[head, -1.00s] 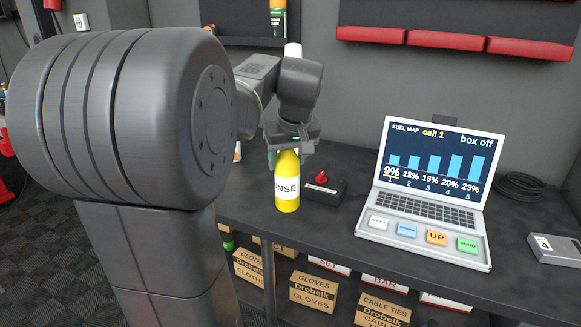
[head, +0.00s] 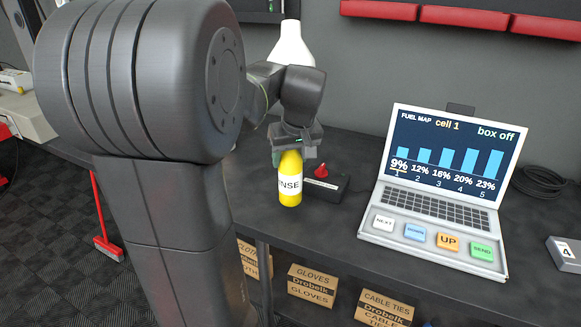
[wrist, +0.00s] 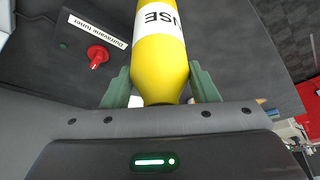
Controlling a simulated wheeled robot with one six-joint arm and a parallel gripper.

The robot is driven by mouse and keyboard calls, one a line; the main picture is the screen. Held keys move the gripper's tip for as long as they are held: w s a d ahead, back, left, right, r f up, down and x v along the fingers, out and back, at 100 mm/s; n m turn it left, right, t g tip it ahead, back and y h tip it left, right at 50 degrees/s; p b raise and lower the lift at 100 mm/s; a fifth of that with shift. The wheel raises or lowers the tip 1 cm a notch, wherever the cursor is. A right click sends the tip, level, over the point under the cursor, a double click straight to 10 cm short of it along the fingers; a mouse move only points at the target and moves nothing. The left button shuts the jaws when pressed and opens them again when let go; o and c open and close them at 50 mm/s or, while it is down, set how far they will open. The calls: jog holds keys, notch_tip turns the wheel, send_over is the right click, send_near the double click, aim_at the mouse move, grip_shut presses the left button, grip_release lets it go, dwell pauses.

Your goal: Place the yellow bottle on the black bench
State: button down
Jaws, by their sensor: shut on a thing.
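The yellow bottle (head: 291,193) with a white label is upright under my gripper (head: 297,149) in the head view. My gripper is shut on its upper part; in the wrist view the green fingers sit on both sides of the bottle (wrist: 161,62). The black bench (head: 345,235) lies below and around it. I cannot tell whether the bottle's base touches the bench top.
A black box with a red knob (head: 321,171) stands close right of the bottle. A laptop (head: 440,190) with coloured keys is farther right, and a grey box marked 4 (head: 566,254) at the right edge. A white bottle (head: 291,42) stands behind my arm. Cartons (head: 311,285) sit below the bench.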

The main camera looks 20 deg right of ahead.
jog(key=shift+f, duration=1.6)
jog(key=shift+f, duration=0.2)
jog(key=c, duration=0.6)
grip_release()
jog(key=shift+o, duration=0.2)
jog(key=shift+r, duration=0.3)
jog(key=v, duration=1.1)
jog(key=shift+s+r, duration=0.15)
jog(key=shift+r, duration=0.2)
